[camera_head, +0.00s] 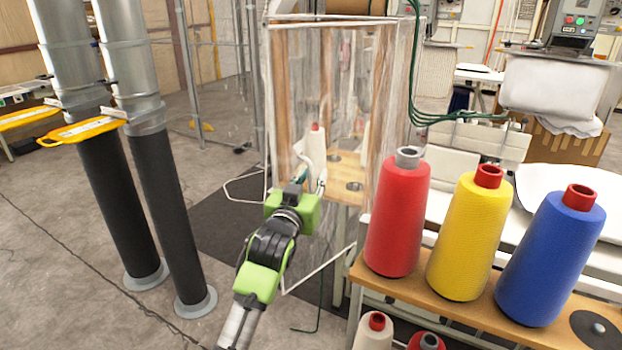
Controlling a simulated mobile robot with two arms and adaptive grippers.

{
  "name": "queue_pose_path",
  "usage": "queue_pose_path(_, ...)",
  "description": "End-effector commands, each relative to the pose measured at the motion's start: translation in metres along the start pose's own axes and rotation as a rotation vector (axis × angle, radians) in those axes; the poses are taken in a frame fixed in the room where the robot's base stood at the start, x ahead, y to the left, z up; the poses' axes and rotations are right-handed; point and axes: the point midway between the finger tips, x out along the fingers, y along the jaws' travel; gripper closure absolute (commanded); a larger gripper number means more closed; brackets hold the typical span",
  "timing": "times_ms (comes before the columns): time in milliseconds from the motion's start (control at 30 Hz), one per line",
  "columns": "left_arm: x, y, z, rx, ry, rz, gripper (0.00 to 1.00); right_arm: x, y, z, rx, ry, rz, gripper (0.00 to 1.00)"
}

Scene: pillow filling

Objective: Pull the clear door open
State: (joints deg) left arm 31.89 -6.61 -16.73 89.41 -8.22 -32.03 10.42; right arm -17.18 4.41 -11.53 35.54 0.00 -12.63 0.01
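The clear door (345,95) is a see-through panel on the front of a tall, clear-walled cabinet with a pale frame, in the middle of the head view. Wooden posts and a wooden shelf show through it. My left gripper (311,176), green and black, is up at the lower part of the clear front. Its fingers stand apart, with nothing clearly held between them. I cannot tell whether the fingertips touch the door, and no handle can be made out. My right gripper is not in view.
Red (397,220), yellow (468,240) and blue (549,262) thread cones stand on a wooden shelf at the right, close to the cabinet. Two dark pipes with yellow slide gates (82,131) stand at the left. The floor (215,165) between pipes and cabinet is largely free.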

Motion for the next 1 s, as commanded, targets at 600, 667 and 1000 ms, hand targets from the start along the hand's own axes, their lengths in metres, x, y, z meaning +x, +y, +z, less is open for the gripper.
queue_pose_path(600,-0.067,0.0,0.002,-0.001,-0.003,0.0,0.76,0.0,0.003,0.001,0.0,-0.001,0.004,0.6)
queue_pose_path(667,-0.078,0.001,0.002,0.0,-0.002,0.0,0.76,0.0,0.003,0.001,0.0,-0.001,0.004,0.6)
queue_pose_path(1000,-0.117,0.002,0.001,0.001,-0.002,0.001,0.76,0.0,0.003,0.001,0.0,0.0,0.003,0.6)
